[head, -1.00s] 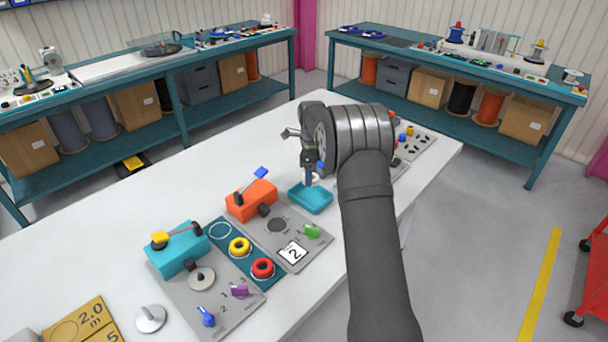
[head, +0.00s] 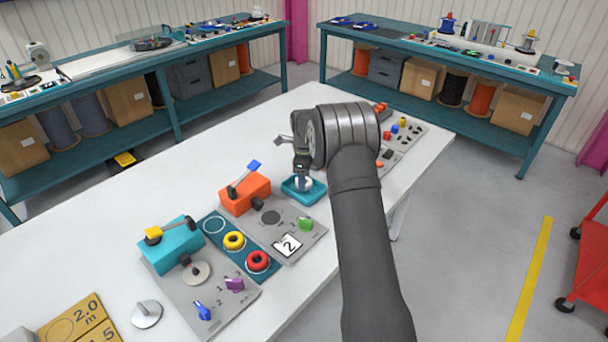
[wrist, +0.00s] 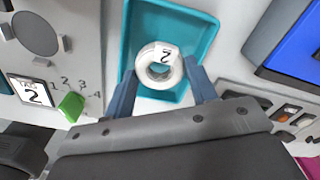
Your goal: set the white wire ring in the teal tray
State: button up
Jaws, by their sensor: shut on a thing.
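The white wire ring (wrist: 158,66) carries a label with a 2 and sits between my two fingers in the wrist view. My gripper (wrist: 166,84) is shut on it. The teal tray (wrist: 207,40) lies behind the ring in that view, and the ring shows within the tray's outline. In the head view the teal tray (head: 316,192) stands on the white table, with my gripper (head: 303,181) over it and the ring (head: 304,185) low at the tray. I cannot tell whether the ring touches the tray floor.
An orange block with a lever (head: 246,194) stands left of the tray. A grey panel (head: 290,222) with a green knob (head: 306,223) is in front. A teal mat (head: 212,246) holds a yellow ring (head: 234,240) and a red ring (head: 258,261).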

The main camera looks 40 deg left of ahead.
jog(key=shift+f, duration=0.95)
jog(key=o, duration=1.1)
jog(key=shift+o, duration=0.2)
notch_tip(320, 180, up, 8)
